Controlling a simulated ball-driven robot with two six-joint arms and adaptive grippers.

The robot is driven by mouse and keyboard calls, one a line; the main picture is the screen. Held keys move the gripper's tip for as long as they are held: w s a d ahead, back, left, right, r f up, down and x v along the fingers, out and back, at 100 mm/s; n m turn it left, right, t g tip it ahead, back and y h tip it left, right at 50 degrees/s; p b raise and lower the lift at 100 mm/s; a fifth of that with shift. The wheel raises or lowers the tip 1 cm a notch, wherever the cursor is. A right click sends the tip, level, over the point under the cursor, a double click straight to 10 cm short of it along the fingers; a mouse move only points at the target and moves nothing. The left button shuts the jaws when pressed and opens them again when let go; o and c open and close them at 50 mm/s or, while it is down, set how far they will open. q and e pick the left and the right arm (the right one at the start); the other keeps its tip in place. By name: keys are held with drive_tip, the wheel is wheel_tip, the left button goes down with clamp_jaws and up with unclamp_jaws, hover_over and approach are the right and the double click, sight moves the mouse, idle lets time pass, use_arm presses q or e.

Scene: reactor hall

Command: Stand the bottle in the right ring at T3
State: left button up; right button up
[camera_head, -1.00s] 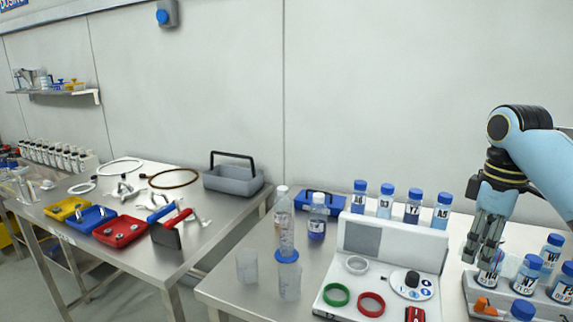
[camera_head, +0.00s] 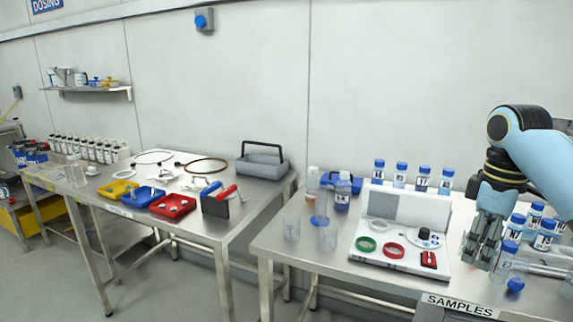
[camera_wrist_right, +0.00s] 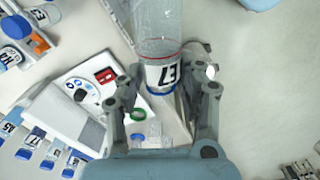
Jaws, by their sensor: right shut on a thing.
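My right gripper (camera_head: 484,242), also in the wrist view (camera_wrist_right: 163,85), is shut on a clear bottle (camera_wrist_right: 158,35) with a white label that seems to read E7. The bottle sits between the fingers and runs out of the top of the wrist view. In the head view the fingers hang over the right part of the table, right of a white station (camera_head: 413,211). On the station a green ring (camera_head: 366,254) lies left and a red ring (camera_head: 394,257) right; both look empty. I cannot read a T3 mark. My left gripper is not in view.
Blue-capped bottles stand behind the station (camera_head: 401,174) and in a group right of my gripper (camera_head: 533,217). Beakers (camera_head: 291,226) and clear bottles stand left of the station. A side table (camera_head: 242,228) holds coloured trays and a grey caddy (camera_head: 262,160).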

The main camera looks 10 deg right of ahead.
drive_tip(key=shift+f+b, duration=0.35)
drive_tip(key=shift+f, duration=0.25)
drive_tip(key=f+b, duration=0.1)
drive_tip(key=f, duration=0.1)
drive_tip(key=f+b, duration=0.1)
drive_tip(key=shift+w+d+f+b, duration=0.15)
drive_tip(key=shift+w+d+b, duration=0.15)
drive_tip(key=shift+b, duration=0.05)
wheel_tip(320, 180, down, 14)
drive_tip(key=b, duration=1.3)
drive_tip(key=shift+s, duration=0.15)
drive_tip(key=shift+a, duration=0.1)
